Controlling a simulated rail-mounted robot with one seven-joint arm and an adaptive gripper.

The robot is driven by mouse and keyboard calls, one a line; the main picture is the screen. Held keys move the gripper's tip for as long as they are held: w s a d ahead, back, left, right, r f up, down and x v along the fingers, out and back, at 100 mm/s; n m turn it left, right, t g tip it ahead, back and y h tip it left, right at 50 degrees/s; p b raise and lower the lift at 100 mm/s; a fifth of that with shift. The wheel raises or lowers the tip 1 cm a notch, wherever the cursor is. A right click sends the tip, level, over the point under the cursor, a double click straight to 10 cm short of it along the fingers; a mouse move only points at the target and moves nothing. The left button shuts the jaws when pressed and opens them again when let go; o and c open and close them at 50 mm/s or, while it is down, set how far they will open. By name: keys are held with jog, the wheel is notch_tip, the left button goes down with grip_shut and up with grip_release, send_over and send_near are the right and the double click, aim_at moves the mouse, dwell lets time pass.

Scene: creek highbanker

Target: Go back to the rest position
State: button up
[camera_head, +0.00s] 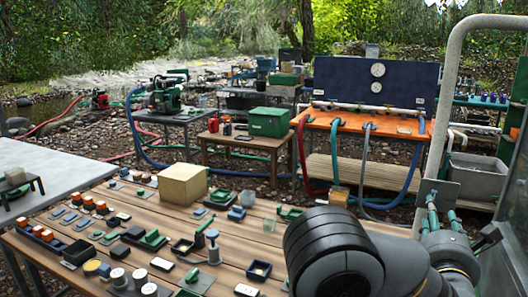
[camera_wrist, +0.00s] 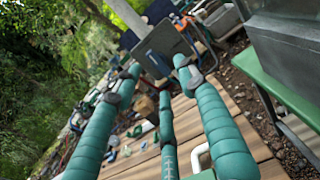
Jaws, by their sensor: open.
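My gripper (camera_wrist: 159,68) shows in the wrist view as long teal fingers with black joints, spread apart with nothing seen held between them. In the head view my gripper (camera_head: 440,212) is at the lower right, beyond the right end of the wooden table (camera_head: 340,216), pointing up and partly hidden by my arm. A dark plate (camera_wrist: 158,45) shows beyond the fingertips in the wrist view; I cannot tell if they touch it. The same plate (camera_head: 438,193) sits by a grey pole in the head view.
A grey tubular frame (camera_head: 455,75) rises close to my gripper. The table holds a cardboard box (camera_head: 182,185) and several small parts. An orange bench (camera_head: 385,125) with hoses stands behind.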

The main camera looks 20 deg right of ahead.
jog(key=w+d+m+p, duration=0.1)
jog(key=m+p, duration=0.2)
jog(key=m, duration=0.3)
jog(key=w+d+m+p, duration=0.1)
jog(key=m+p, duration=0.2)
jog(key=m, duration=0.3)
jog(key=w+d+m+p, duration=0.1)
jog(key=m+p, duration=0.2)
jog(key=m, duration=0.3)
jog(key=shift+w+d, duration=0.25)
